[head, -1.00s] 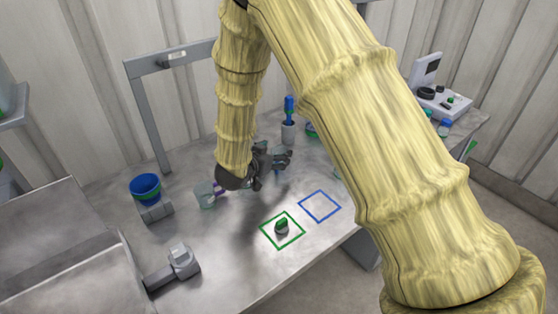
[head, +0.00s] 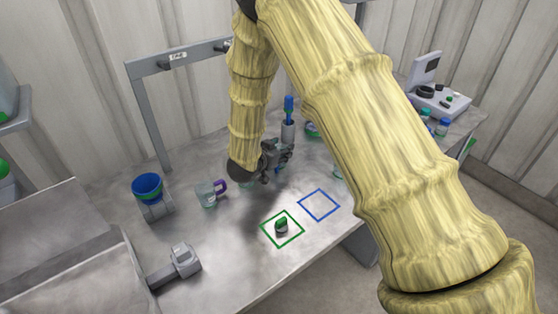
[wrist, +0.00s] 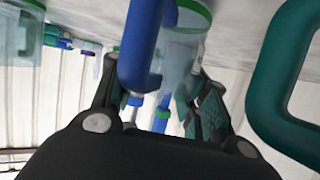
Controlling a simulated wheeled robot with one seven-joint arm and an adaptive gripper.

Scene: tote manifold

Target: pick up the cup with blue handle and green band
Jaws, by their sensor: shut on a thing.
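The cup with blue handle and green band shows large in the wrist view (wrist: 186,50): clear walls, a green band, and a thick blue handle (wrist: 140,45) toward me. My gripper (wrist: 160,105) is shut on this cup, its dark fingers on either side. In the head view my gripper (head: 278,160) is over the middle of the table, and it mostly hides the cup there. I cannot tell whether the cup is touching the table.
A teal handle (wrist: 290,75) is close on the right in the wrist view. A clear cup with purple handle (head: 207,195) stands left of my gripper. A blue bucket (head: 147,187) is farther left. Green (head: 282,229) and blue (head: 319,205) squares mark the front table; a small object sits in the green one.

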